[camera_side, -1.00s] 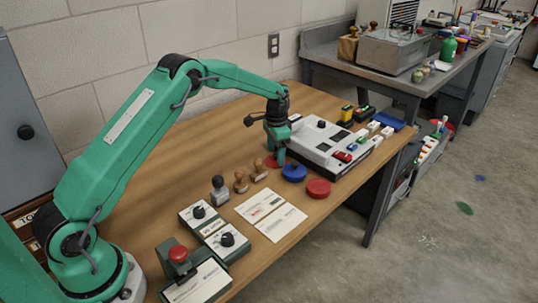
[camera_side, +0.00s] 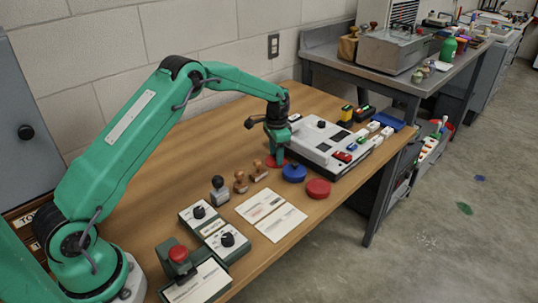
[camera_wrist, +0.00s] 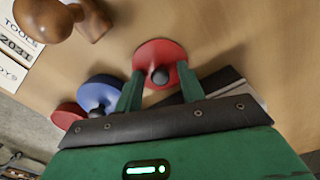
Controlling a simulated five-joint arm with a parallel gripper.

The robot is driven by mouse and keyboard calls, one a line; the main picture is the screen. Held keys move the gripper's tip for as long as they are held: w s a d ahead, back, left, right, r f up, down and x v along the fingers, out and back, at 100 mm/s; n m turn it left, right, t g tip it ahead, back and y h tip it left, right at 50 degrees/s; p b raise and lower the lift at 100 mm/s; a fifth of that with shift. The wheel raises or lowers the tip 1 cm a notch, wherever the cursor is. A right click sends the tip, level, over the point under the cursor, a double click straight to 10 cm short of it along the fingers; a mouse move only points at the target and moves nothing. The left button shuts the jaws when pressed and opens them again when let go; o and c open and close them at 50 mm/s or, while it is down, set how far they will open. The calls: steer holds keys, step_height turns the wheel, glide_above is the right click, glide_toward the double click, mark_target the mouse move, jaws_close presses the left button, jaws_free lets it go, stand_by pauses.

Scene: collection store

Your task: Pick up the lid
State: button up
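A round red lid (camera_side: 270,162) with a dark knob lies on the wooden table, left of the white box, partly hidden by my gripper (camera_side: 278,160) in the side view. In the wrist view, my gripper (camera_wrist: 160,88) is open, with its two green fingers apart on either side of the red lid's (camera_wrist: 158,52) dark knob. A gap shows between the knob and each finger. A blue lid (camera_side: 294,173) and another red lid (camera_side: 318,189) lie nearby; the blue one (camera_wrist: 99,95) also has a dark knob.
A white box with switches (camera_side: 325,140) stands close to the right of my gripper. Several wooden-handled stamps (camera_side: 241,183) stand at the front left. Printed cards (camera_side: 272,215) lie near the table's front edge.

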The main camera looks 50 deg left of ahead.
steer(key=shift+s+f, duration=0.25)
steer(key=shift+f, duration=0.25)
steer(key=shift+r, duration=0.4)
jaws_close()
steer(key=shift+r, duration=0.35)
steer(key=r, duration=0.1)
steer(key=d+r, duration=0.1)
steer(key=r, duration=0.1)
steer(key=shift+r, duration=0.25)
steer(key=s+d+r, duration=0.4)
steer(key=d+r, duration=0.2)
steer(key=d, duration=0.3)
steer(key=shift+s+d+r, duration=0.2)
steer(key=shift+d+r, duration=0.05)
steer(key=shift+d, duration=0.1)
steer(key=w+d+f+m, duration=0.1)
steer(key=w+d+m, duration=0.2)
steer(key=d, duration=0.4)
steer(key=shift+w+d+f+m, duration=0.3)
steer(key=shift+d+m, duration=0.1)
steer(key=shift+m, duration=0.5)
